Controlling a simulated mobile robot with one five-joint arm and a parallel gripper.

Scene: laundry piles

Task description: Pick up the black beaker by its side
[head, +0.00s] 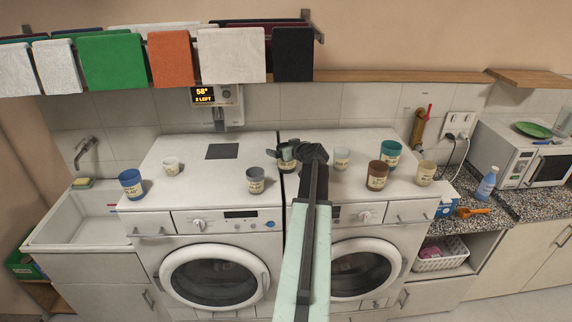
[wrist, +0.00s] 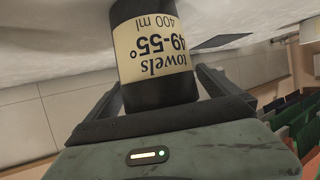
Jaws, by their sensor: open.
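The black beaker (wrist: 158,50) has a cream label reading "towels 49-55° 400 ml" and looks upside down in the wrist view. In the head view the black beaker (head: 287,167) stands upright on the white machine top, partly hidden behind my gripper (head: 298,150). In the wrist view my gripper (wrist: 160,85) is open, with one finger on each side of the beaker. The fingers do not visibly press on it. Whether either finger touches it, I cannot tell.
A grey beaker (head: 256,181) stands to the left and a white one (head: 341,159) to the right. Brown (head: 377,177), teal (head: 391,153) and beige (head: 425,174) beakers stand further right. A blue beaker (head: 131,184) is at the far left. Towels (head: 231,55) hang above.

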